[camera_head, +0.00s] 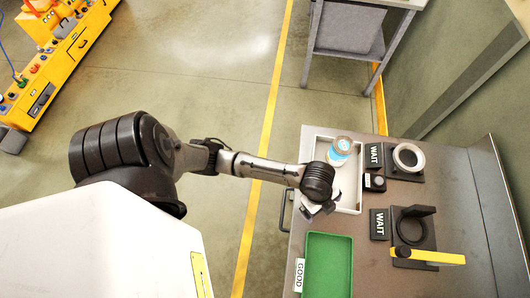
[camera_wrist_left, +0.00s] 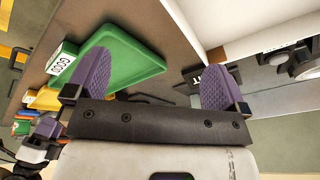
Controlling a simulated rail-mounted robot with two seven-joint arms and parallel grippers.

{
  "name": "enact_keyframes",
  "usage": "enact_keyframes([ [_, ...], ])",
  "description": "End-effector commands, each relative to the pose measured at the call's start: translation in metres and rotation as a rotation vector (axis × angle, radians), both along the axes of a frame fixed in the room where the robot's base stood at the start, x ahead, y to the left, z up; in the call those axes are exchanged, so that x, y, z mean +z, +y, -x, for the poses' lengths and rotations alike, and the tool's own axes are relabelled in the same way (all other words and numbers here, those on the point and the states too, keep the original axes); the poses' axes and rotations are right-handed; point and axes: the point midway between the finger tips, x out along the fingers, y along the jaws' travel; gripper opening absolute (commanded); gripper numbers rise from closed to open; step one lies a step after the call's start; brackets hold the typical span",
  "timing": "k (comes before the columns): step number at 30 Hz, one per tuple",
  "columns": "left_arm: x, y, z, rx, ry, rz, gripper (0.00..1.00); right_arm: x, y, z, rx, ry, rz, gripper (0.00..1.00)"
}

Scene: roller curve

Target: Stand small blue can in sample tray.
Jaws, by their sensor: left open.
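A small can (camera_head: 338,157) with a blue and white side and a pale round top is at the far end of a white tray (camera_head: 351,191) in the head view. I cannot tell whether it stands upright or leans. No label marks the white tray as the sample tray. My left gripper (camera_head: 318,208) is over the near left part of the white tray, apart from the can; my wrist hides part of the tray. In the wrist view the purple fingers of this gripper (camera_wrist_left: 155,80) are spread with nothing between them. My right gripper is not in view.
A green tray (camera_head: 329,264) with a GOOD sign (camera_head: 299,275) lies nearer on the bench. To the right are a pale ring on a black base (camera_head: 408,157), a black ring holder (camera_head: 413,228), a yellow bar (camera_head: 430,256) and two WAIT signs. A small black block (camera_head: 375,183) adjoins the white tray.

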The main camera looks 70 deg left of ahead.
Motion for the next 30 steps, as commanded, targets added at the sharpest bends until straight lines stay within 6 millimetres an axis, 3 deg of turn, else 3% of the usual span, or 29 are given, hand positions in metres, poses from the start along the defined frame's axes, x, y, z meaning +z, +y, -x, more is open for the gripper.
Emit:
enact_keyframes([
  [1,-0.004,-0.007,0.023,0.108,0.009,0.042,1.0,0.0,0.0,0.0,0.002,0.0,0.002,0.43],
  [6,-0.005,0.002,0.076,0.501,0.022,0.112,1.0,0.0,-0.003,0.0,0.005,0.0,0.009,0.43],
  [15,0.0,0.04,0.143,0.988,0.031,0.115,1.0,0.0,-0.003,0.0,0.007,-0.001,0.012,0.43],
  [21,0.003,0.051,0.158,1.092,0.026,0.101,1.0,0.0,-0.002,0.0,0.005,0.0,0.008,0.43],
  [30,0.003,0.051,0.158,1.097,0.026,0.101,1.0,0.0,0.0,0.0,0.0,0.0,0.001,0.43],
])
